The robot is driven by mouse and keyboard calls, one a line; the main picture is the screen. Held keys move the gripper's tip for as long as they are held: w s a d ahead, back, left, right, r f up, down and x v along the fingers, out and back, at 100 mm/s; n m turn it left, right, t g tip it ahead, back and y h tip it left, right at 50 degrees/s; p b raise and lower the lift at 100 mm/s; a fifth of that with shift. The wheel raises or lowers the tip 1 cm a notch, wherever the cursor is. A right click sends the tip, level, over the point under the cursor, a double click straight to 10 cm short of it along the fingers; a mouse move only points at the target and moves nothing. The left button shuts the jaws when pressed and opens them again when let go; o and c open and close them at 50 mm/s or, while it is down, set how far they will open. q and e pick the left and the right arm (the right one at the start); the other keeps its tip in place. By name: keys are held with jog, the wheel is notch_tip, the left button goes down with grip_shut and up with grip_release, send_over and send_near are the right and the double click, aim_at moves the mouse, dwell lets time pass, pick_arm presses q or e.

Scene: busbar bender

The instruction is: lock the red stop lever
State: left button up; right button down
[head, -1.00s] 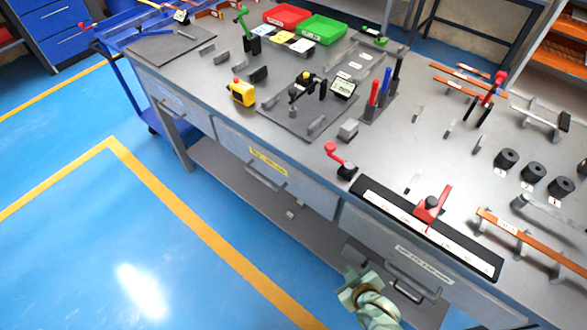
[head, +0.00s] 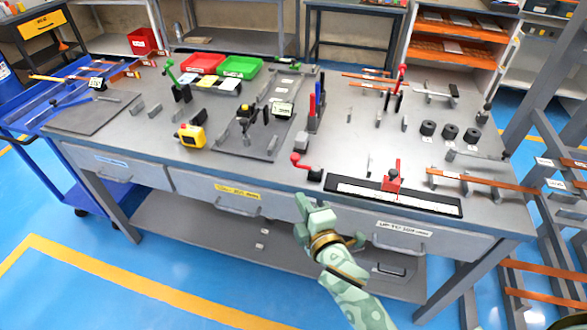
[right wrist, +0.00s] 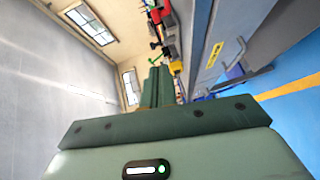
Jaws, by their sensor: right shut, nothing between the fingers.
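The red stop (head: 391,183) sits on the black rail with a white scale (head: 345,189) near the front edge of the workbench. Its red lever (head: 398,167) points up in the head view. A dark knob is beside it. My right gripper (head: 303,200) is at the bench front, left of the stop and apart from it. Its fingers show together and empty in the right wrist view (right wrist: 158,86). The stop is not seen in the right wrist view. My left gripper is out of view.
A red-handled crank (head: 305,166) stands at the bench edge just above my right gripper. Black cylinders (head: 450,131) and a copper bar (head: 480,180) lie right of the rail. A yellow box (head: 191,136) and a bending plate (head: 230,143) are to the left.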

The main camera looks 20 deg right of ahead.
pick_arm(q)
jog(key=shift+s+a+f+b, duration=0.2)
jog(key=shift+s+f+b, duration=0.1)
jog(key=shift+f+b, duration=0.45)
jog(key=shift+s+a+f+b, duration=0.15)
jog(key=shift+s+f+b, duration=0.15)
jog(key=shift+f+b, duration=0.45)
pick_arm(e)
jog(key=shift+w+d+f, duration=0.3)
jog(key=shift+w+d, duration=0.1)
jog(key=shift+w, duration=1.75)
jog(key=shift+w+d+f, duration=0.35)
jog(key=shift+w+d, duration=0.05)
jog(key=shift+w, duration=1.75)
jog(key=shift+w+d+f, duration=0.3)
jog(key=shift+w+d, duration=0.1)
jog(key=shift+w, duration=1.75)
